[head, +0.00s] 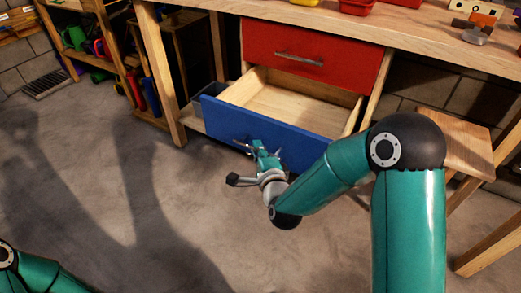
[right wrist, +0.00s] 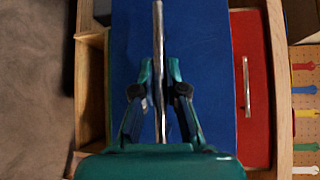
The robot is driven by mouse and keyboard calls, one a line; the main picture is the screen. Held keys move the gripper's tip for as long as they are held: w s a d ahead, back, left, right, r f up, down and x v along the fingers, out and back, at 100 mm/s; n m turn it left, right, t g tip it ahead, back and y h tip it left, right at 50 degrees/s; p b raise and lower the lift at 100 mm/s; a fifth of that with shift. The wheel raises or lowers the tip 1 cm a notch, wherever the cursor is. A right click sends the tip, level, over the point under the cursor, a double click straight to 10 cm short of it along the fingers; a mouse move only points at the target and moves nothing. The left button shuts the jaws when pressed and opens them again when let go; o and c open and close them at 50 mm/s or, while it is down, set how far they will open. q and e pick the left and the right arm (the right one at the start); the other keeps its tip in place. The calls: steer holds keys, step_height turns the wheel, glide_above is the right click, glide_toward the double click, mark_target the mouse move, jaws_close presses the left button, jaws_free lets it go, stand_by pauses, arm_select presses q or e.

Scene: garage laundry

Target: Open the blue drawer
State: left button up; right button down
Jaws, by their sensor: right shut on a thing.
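The blue drawer (head: 285,140) stands pulled out of the workbench, and its bare wooden inside shows empty in the head view. Its blue front fills the middle of the right wrist view (right wrist: 205,60). My right gripper (head: 252,147) is at the drawer front. In the right wrist view my right gripper (right wrist: 160,75) has its fingers on both sides of the metal handle (right wrist: 158,25), shut on it. My left gripper is not in view; only a bit of my left arm shows at the lower left.
A red drawer (head: 310,58) above the blue one is shut, with its own metal handle. The wooden workbench (head: 420,22) carries red trays and small items. A wooden stool (head: 455,140) stands at the right. A shelf with coloured items is at the back left. The floor in front is clear.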

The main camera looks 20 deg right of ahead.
steer(key=shift+s+d+f, duration=0.1)
steer(key=shift+s+f, duration=0.05)
steer(key=shift+f, duration=0.15)
steer(key=c, duration=1.3)
jaws_free()
steer(key=shift+o, duration=0.5)
steer(key=shift+r, duration=0.15)
steer(key=s+r, duration=0.1)
steer(key=s, duration=0.6)
steer(key=shift+a, duration=0.3)
steer(key=shift+s, duration=0.1)
